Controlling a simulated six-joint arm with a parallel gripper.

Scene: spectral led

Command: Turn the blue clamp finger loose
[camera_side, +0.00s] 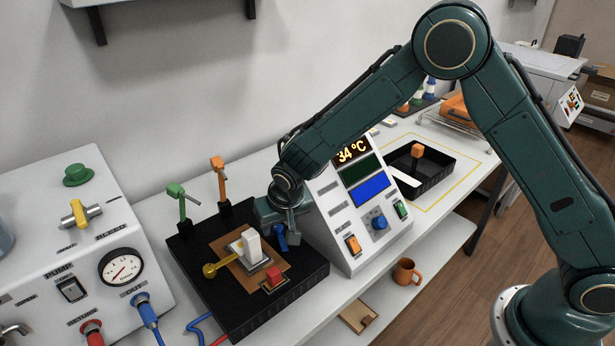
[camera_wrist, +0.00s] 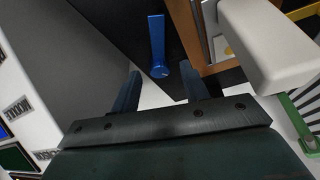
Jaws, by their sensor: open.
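The blue clamp finger (camera_wrist: 157,42) is a flat blue bar with a round end, seen in the wrist view just beyond the gap between my fingertips. In the side view the blue clamp finger (camera_side: 280,237) stands on the black base (camera_side: 290,299), partly hidden by my gripper. My gripper (camera_wrist: 160,73) is open, with one finger on each side of the gap and nothing between them. In the side view my gripper (camera_side: 292,224) is at the back right of the base, close to the blue finger. I cannot tell whether they touch.
A red block (camera_side: 273,277) sits in front. Green (camera_side: 177,194) and orange (camera_side: 218,167) posts stand behind. A sloped control box (camera_side: 360,215) stands close on the right, leaving little room.

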